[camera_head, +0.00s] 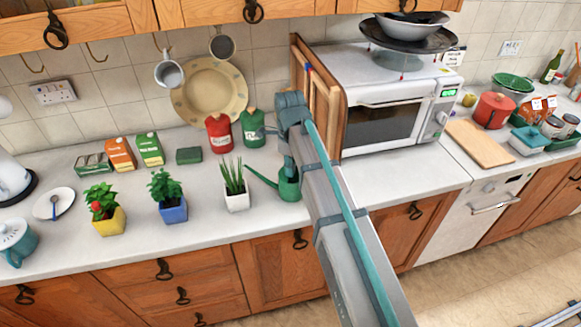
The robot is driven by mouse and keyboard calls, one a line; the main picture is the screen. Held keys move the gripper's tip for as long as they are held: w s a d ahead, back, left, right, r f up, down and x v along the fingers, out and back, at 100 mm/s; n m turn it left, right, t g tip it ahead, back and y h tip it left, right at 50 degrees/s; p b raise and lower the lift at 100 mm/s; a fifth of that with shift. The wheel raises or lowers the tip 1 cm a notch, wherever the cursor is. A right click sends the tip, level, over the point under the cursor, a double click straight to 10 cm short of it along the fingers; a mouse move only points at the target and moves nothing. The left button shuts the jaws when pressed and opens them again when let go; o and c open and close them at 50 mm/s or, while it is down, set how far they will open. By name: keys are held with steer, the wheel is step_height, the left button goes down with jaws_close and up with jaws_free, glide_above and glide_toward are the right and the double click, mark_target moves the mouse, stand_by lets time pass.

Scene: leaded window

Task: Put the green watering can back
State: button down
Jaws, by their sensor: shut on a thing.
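The green watering can (289,189) is on or just above the white counter, right of the white pot; I cannot tell whether it touches the counter. Its thin spout points up and left toward the white pot (237,201) with a spiky plant. My gripper (288,168) is at the top of the can, shut on it. My arm hides the can's right side and the gripper's fingertips are hard to make out.
A blue pot (173,213) and a yellow pot (106,221) with plants stand to the left. Red (219,134) and green (253,127) containers stand behind. A microwave (385,110) is to the right, beside a wooden rack (323,107). The front counter strip is clear.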

steer(key=shift+f, duration=0.1)
steer(key=c, duration=1.2)
jaws_free()
steer(key=shift+c, duration=0.2)
steer(key=r+b, duration=0.1)
steer(key=r, duration=0.3)
steer(key=r+b, duration=0.1)
steer(key=r, duration=0.3)
steer(key=r+b, duration=0.1)
steer(key=r, duration=0.3)
steer(key=shift+w+a+r, duration=0.1)
steer(key=shift+w+r, duration=0.1)
steer(key=shift+w, duration=0.05)
